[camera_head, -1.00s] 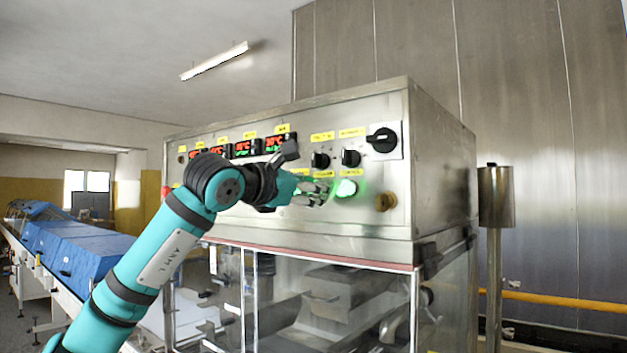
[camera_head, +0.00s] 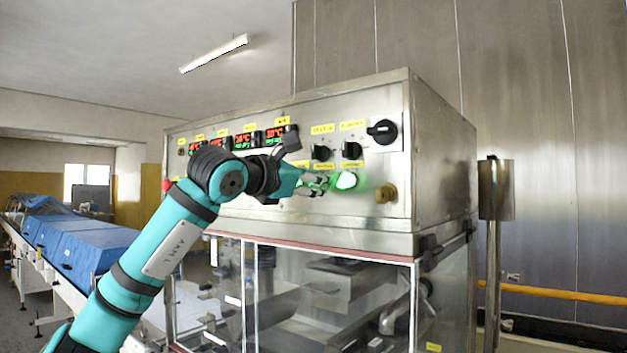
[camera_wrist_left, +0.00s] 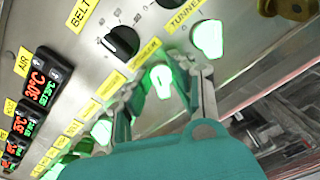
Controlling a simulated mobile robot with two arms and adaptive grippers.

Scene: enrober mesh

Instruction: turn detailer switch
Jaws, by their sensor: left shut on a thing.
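The control panel (camera_head: 300,215) has a row of green-lit switches under yellow labels. My left gripper (camera_head: 315,184) is at this row, with its fingers shut around one green-lit switch (camera_wrist_left: 161,82), as the left wrist view shows. In the head view the fingers partly hide that switch. The label by it is too small to read surely, so I cannot confirm that it is the detailer switch. Another green-lit switch (camera_head: 346,180) is just right of the fingers, and it also shows in the left wrist view (camera_wrist_left: 208,38). My right gripper is in neither view.
Black knobs (camera_head: 351,150) sit above the lit switches. A larger black rotary switch (camera_head: 382,132) and a brass-coloured knob (camera_head: 386,193) are to the right. Red-digit displays (camera_head: 274,135) are at the upper left. Clear machine panels lie below.

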